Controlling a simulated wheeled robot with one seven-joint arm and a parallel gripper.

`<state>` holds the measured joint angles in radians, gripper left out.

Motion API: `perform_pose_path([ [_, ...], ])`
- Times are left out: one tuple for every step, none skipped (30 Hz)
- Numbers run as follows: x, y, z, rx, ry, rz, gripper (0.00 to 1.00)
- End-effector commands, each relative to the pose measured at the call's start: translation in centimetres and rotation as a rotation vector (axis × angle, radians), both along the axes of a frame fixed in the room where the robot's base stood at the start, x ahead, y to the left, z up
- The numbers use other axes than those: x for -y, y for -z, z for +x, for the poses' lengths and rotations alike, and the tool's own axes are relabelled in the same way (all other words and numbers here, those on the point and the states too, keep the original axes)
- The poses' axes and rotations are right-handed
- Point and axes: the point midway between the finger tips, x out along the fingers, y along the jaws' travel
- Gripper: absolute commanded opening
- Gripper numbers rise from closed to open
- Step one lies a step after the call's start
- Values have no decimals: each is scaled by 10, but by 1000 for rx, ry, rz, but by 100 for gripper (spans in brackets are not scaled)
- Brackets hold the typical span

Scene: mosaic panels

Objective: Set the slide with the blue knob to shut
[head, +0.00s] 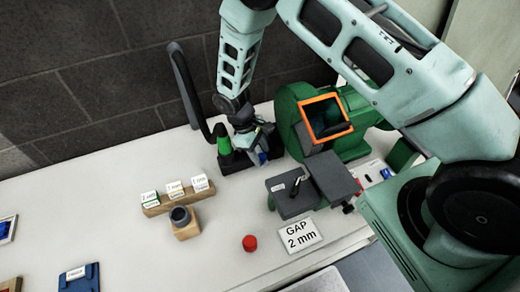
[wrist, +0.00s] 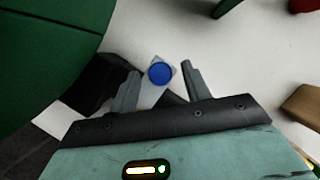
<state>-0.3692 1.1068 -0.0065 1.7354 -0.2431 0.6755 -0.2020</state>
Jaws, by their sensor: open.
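The blue knob (wrist: 160,73) shows in the wrist view as a round blue disc on a pale plate. My gripper (wrist: 161,68) is open, with one finger on each side of the knob in the picture. I cannot tell whether either finger touches it. In the head view my gripper (head: 256,152) points down beside the green machine, and a bit of blue (head: 262,158) shows at its fingers. My gripper and arm hide most of the slide, so its position cannot be read.
A green machine (head: 352,145) with an orange-framed opening (head: 327,117) stands right of my gripper. A black base (head: 236,162) with a green-collared hose (head: 223,144) is just left. A grey block (head: 291,193), a "GAP 2 mm" sign (head: 300,236) and a red knob (head: 249,243) are nearer.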

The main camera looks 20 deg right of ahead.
Motion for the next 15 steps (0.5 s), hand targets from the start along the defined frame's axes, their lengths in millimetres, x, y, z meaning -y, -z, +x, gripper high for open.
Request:
perform_pose_path([
  [0,1,0,0,0,0,48],
  [0,1,0,0,0,0,48],
  [0,1,0,0,0,0,48],
  [0,1,0,1,0,1,48],
  [0,1,0,1,0,1,48],
  [0,1,0,1,0,1,48],
  [0,1,0,1,1,0,48],
  [0,1,0,1,1,0,45],
  [0,1,0,1,1,0,34],
  [0,1,0,0,1,0,25],
  [0,1,0,0,1,0,17],
  [0,1,0,0,1,0,6],
  [0,1,0,0,0,0,0],
  [0,1,0,0,0,0,0],
  [0,1,0,0,1,0,0],
])
